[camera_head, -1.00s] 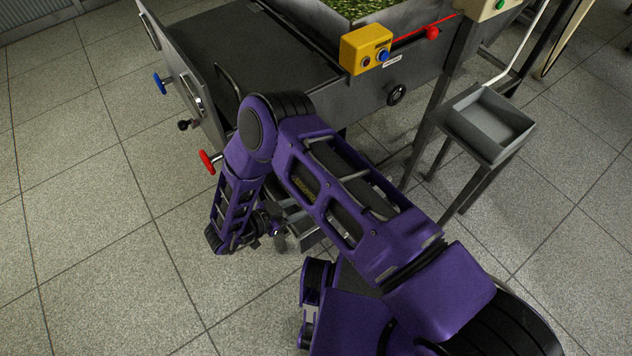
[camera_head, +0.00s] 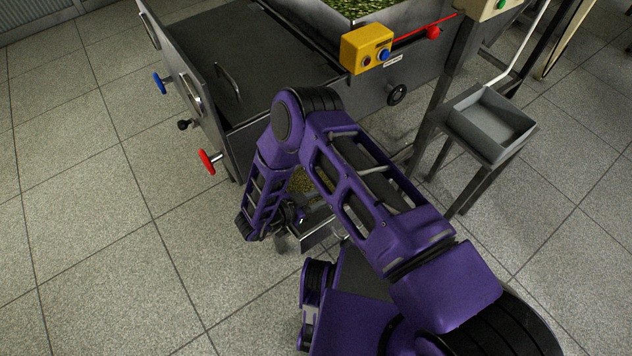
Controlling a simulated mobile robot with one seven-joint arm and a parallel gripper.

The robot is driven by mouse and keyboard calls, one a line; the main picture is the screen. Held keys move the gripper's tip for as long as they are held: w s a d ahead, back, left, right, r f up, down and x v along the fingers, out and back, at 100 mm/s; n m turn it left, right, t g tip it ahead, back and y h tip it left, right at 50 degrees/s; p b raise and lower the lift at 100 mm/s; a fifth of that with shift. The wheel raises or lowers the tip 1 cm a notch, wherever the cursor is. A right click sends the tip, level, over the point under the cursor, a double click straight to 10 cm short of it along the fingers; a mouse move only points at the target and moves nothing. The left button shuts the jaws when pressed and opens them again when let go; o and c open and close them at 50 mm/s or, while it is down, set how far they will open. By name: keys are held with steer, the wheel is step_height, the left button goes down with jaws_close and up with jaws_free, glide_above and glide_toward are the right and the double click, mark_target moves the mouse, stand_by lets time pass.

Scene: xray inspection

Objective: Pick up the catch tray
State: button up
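A metal tray (camera_head: 320,234), which looks like the catch tray, shows low beside the machine, mostly hidden behind my arm. Its near edge is visible, and yellow-green bits (camera_head: 302,182) show through the gap between my arm links. My gripper (camera_head: 292,222) is low at the left end of this tray edge, partly covered by my purple forearm. Its fingers are small and dark here. I cannot tell whether they touch the tray or whether they are open or shut.
The steel machine (camera_head: 250,60) stands behind my arm, with a red knob (camera_head: 207,160) and blue knob (camera_head: 160,84) sticking out. A yellow control box (camera_head: 366,48) is on its side. A grey tray on legs (camera_head: 490,122) stands right. The floor at left is clear.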

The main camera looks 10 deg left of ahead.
jaws_close()
stand_by(1.2)
